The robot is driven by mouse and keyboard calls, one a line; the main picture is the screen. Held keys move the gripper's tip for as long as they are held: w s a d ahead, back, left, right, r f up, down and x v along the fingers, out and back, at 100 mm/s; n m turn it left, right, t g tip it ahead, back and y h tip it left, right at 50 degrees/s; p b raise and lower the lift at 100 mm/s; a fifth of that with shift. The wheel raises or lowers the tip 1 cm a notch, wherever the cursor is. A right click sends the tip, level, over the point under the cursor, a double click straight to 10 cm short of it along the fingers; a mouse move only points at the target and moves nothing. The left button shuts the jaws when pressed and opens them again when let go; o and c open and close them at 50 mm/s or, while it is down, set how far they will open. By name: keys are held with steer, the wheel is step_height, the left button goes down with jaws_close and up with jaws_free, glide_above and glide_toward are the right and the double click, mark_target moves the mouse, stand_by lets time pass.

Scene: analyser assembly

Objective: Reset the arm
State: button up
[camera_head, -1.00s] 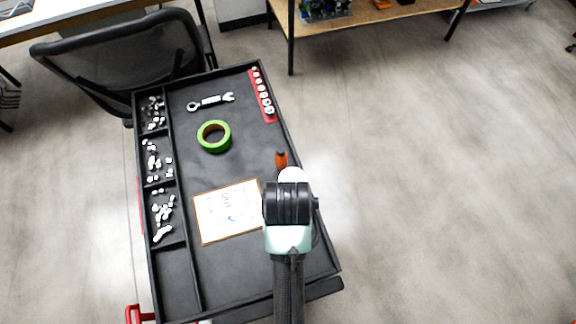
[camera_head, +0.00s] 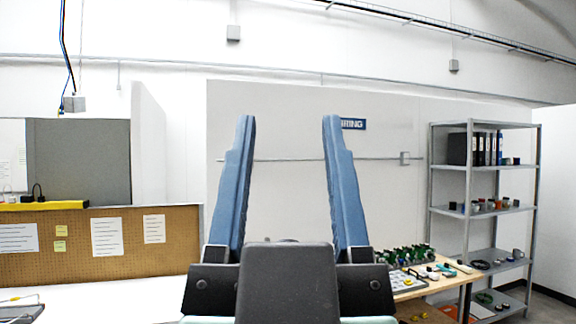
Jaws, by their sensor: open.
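My gripper (camera_head: 288,135) fills the middle of the head view, its two long blue fingers pointing up. The fingers stand wide apart and nothing is between them. Behind the gap is a plain white partition wall. My dark wrist covers the bottom centre of the view.
A grey metal shelf (camera_head: 484,168) with binders and small parts stands at the right. A wooden table (camera_head: 455,279) with green parts is beside it. A pegboard (camera_head: 180,255) with pinned papers stands behind a white worktop (camera_head: 120,290) at the left.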

stand_by(0.3)
step_height(320, 180, down, 5)
steer(key=b, duration=0.5)
stand_by(0.6)
